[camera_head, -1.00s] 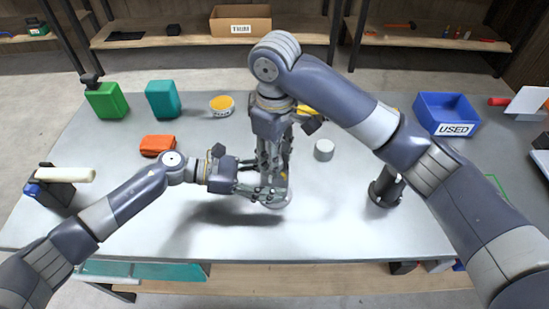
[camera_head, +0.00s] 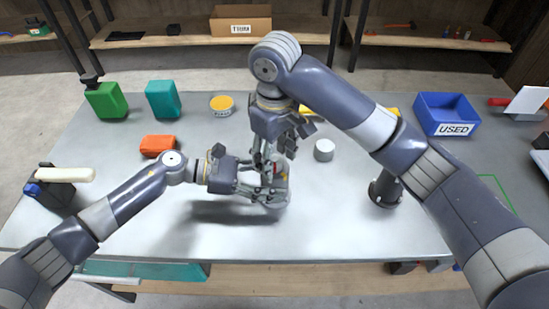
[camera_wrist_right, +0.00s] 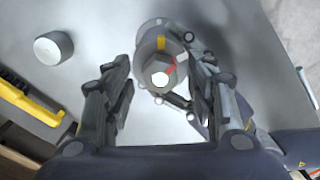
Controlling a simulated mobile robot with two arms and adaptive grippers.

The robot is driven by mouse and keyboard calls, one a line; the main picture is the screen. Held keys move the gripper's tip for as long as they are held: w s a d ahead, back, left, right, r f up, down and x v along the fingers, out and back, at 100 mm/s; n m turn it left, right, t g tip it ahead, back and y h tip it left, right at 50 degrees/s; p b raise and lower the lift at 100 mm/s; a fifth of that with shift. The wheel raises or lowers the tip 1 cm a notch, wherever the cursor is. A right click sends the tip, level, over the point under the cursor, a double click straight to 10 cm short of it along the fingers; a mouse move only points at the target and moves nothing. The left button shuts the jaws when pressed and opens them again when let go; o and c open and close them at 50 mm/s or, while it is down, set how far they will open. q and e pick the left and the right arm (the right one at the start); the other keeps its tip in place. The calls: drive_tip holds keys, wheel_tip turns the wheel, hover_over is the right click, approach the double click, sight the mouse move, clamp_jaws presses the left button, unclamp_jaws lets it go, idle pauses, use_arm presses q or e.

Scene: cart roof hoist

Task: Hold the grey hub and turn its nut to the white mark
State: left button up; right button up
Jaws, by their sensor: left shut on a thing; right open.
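The grey hub (camera_wrist_right: 150,48) stands on the table with a yellow patch on its rim. Its grey nut (camera_wrist_right: 164,72) carries a red mark and has a bright white centre. I cannot clearly make out a separate white mark. My left gripper (camera_head: 268,190) is shut on the hub low down, coming from the left. My right gripper (camera_head: 279,153) points down from above and is open. In the right wrist view its fingers (camera_wrist_right: 158,100) stand apart, with the nut beyond and between them. In the head view, the grippers mostly hide the hub and nut.
A grey cylinder (camera_head: 324,150) stands just right of the grippers. A black post (camera_head: 385,189) and blue USED bin (camera_head: 447,114) are farther right. An orange block (camera_head: 158,145) lies left, behind my left arm. A yellow tool (camera_wrist_right: 28,101) lies nearby. The table front is clear.

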drive_tip(key=shift+n, duration=1)
drive_tip(key=shift+n, duration=1.1)
drive_tip(key=shift+n, duration=1.2)
drive_tip(key=shift+n, duration=1.1)
drive_tip(key=c, duration=1)
